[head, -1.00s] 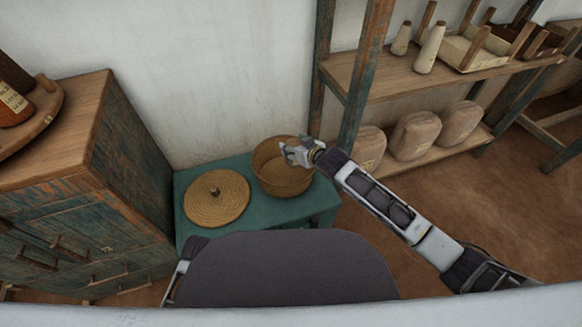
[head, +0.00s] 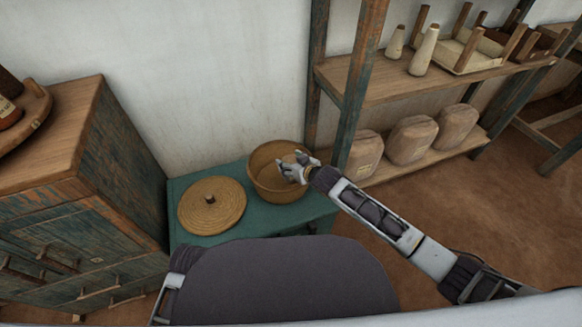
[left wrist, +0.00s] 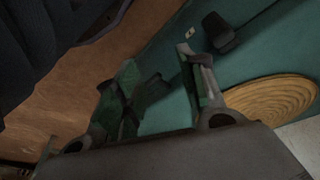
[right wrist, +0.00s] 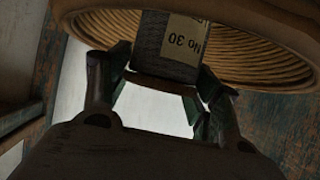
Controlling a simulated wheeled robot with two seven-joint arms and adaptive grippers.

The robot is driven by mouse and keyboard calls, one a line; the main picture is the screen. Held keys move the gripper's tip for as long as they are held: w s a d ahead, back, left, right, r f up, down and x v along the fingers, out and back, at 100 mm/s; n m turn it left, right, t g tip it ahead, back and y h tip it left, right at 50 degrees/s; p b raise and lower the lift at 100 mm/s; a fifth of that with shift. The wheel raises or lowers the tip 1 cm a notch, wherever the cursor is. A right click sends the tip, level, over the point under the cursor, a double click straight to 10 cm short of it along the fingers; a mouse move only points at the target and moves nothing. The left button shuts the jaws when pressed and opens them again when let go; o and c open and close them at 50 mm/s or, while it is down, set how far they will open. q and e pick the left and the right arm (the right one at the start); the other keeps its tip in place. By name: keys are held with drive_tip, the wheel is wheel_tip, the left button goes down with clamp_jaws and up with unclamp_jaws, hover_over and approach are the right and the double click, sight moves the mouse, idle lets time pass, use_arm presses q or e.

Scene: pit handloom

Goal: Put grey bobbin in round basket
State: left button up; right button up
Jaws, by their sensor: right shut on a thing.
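The round basket (head: 262,186) is a woven tan basket, open at the top, on the right part of a teal table. My right gripper (head: 294,168) is over its right side; in the right wrist view my right gripper (right wrist: 165,84) is shut on the grey bobbin (right wrist: 150,42), which has a pale "No 30" label. The basket's wicker wall (right wrist: 250,62) shows behind the bobbin. I cannot tell how far below the rim it hangs. My left gripper (left wrist: 160,85) is open and empty near the table; in the head view its fingers are hidden.
A wooden cabinet (head: 120,165) stands at left. A shelf (head: 370,85) with cones stands at right. A small dark object (left wrist: 220,32) is on the table.

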drive_tip(key=shift+f+b, duration=0.3)
drive_tip(key=shift+f, duration=0.75)
use_arm(q)
drive_tip(key=shift+w+d+r+t, duration=0.1)
drive_tip(key=shift+w+r+t, duration=0.05)
drive_tip(key=shift+r, duration=0.45)
drive_tip(key=shift+w+d+r+t, duration=0.1)
drive_tip(key=shift+w+r+t, duration=0.05)
drive_tip(key=shift+r, duration=0.45)
drive_tip(key=shift+s+f, duration=0.15)
drive_tip(key=shift+f, duration=0.2)
use_arm(e)
drive_tip(key=shift+f, duration=0.3)
use_arm(q)
drive_tip(key=shift+r, duration=0.4)
use_arm(e)
drive_tip(key=shift+f, duration=0.3)
drive_tip(key=o, duration=1.1)
use_arm(q)
drive_tip(key=shift+a+f, duration=0.1)
drive_tip(key=shift+f, duration=0.05)
use_arm(e)
drive_tip(key=shift+f, duration=0.1)
use_arm(q)
drive_tip(key=shift+f, duration=0.1)
